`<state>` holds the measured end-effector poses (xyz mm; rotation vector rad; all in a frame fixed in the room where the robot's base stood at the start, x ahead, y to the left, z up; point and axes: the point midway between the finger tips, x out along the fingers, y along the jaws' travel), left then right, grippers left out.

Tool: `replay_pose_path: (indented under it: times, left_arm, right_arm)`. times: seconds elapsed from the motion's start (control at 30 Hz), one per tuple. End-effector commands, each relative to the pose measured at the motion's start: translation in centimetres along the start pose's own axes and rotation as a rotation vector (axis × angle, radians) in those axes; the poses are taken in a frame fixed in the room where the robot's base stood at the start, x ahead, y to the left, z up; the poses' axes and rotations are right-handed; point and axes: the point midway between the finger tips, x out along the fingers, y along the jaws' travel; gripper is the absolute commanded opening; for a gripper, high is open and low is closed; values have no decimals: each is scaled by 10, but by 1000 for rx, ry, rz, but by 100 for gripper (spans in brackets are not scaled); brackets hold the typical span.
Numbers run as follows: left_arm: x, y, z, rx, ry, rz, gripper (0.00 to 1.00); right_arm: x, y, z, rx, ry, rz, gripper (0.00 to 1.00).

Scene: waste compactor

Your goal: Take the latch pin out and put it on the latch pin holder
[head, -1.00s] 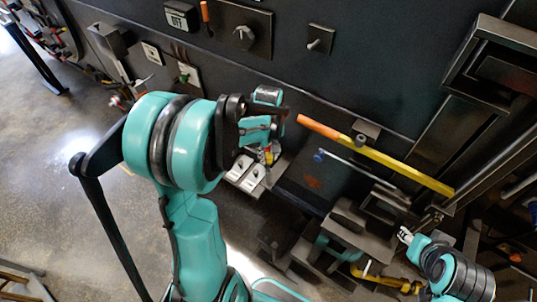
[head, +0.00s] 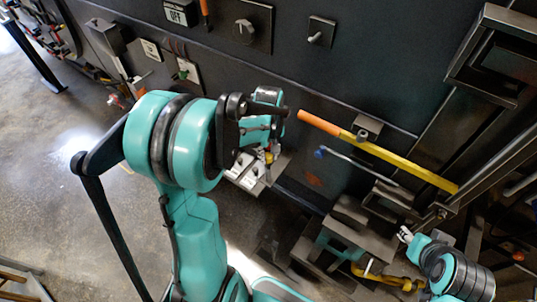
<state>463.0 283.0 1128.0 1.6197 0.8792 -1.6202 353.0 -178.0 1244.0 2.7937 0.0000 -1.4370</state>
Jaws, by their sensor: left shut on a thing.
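My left gripper (head: 268,124) is in front of the dark machine wall, left of the orange-ended yellow bar. It is shut on a small dark piece (head: 283,112) that looks like the latch pin. Most of this piece is hidden by the fingers. My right gripper (head: 406,235), with pale fingertips, is low at the right, below the yellow bar. It is too small to tell whether it is open. I cannot make out for certain which part is the latch pin holder.
The yellow bar with orange end (head: 385,154) slants across the right middle. A thin blue-tipped rod (head: 358,165) runs below it. A plate with a peg (head: 320,32) and a knob plate (head: 247,30) are on the wall. A grey box (head: 252,172) is below my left gripper.

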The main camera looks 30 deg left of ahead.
Motion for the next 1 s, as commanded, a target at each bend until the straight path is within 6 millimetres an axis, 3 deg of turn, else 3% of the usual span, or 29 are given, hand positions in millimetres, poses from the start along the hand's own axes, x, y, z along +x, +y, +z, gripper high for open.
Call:
replay_pose_path:
  times: [1.0]
  left_arm:
    - [21,0,0,0,0,0,0]
  right_arm:
    - [16,0,11,0,0,0,40]
